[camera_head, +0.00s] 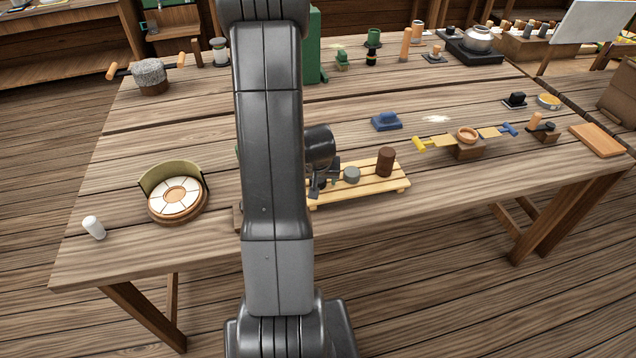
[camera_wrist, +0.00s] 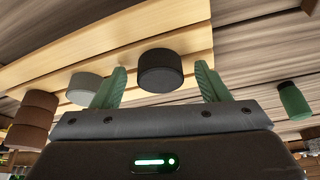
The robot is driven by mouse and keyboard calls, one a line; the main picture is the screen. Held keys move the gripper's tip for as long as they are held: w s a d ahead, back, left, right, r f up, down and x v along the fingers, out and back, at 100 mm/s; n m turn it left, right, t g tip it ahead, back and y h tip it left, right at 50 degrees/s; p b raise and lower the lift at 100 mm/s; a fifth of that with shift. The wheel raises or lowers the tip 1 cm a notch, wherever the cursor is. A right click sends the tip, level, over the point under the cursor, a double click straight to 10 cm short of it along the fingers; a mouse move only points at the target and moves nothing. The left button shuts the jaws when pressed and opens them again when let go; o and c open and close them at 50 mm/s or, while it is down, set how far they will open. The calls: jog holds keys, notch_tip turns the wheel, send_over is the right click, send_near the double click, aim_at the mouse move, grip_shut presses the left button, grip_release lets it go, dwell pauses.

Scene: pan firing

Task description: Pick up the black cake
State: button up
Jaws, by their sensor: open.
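The black cake (camera_wrist: 160,72) is a short dark cylinder on the light wooden slatted tray (camera_wrist: 115,35). In the wrist view it lies between the tips of my gripper's two green fingers (camera_wrist: 161,86), with a gap on each side. My gripper (camera_head: 320,187) is open and empty, low over the left end of the tray (camera_head: 397,183) in the head view. There the arm and fingers hide most of the black cake.
A grey cake (camera_head: 352,175) sits close beside my gripper on the tray, with a brown stack (camera_head: 386,161) farther right. A blue object (camera_head: 387,121) stands behind. A round board with segments (camera_head: 176,198) is at the left. The table front right of the tray is clear.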

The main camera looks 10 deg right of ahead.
jog(key=c, duration=1.1)
jog(key=shift+r, duration=0.15)
